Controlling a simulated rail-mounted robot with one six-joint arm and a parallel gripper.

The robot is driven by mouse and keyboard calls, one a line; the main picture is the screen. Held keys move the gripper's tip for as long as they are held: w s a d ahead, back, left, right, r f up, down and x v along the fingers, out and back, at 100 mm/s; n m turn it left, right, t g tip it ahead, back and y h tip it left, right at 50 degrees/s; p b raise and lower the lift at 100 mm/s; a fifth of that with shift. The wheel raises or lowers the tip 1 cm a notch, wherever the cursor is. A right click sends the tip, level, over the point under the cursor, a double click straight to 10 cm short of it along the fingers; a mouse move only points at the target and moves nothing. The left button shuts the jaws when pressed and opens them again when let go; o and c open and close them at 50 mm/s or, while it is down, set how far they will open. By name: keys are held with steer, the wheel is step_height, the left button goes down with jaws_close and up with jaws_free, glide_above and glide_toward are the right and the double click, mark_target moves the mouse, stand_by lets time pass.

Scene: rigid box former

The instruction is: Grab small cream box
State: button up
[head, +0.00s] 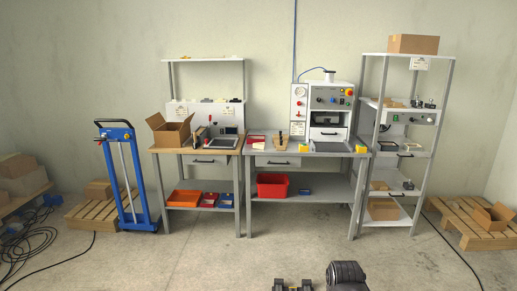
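I cannot pick out the small cream box with certainty at this size. Dark parts of my arm show at the bottom edge, right of centre. Two small dark blocks beside them may be my gripper (293,286), cut off by the frame edge. They are low in the picture, well apart from the benches and racks. Whether the fingers are open or shut is unclear.
A left bench (169,151) holds an open cardboard box (172,132). The middle bench (325,154) carries a machine (331,97), with a red bin (272,186) below. A tall rack (445,110) stands right. A blue trolley (123,175) and pallets flank them. The floor between is clear.

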stand_by(0.3)
steer(key=o, duration=0.8)
steer(key=shift+c, duration=0.2)
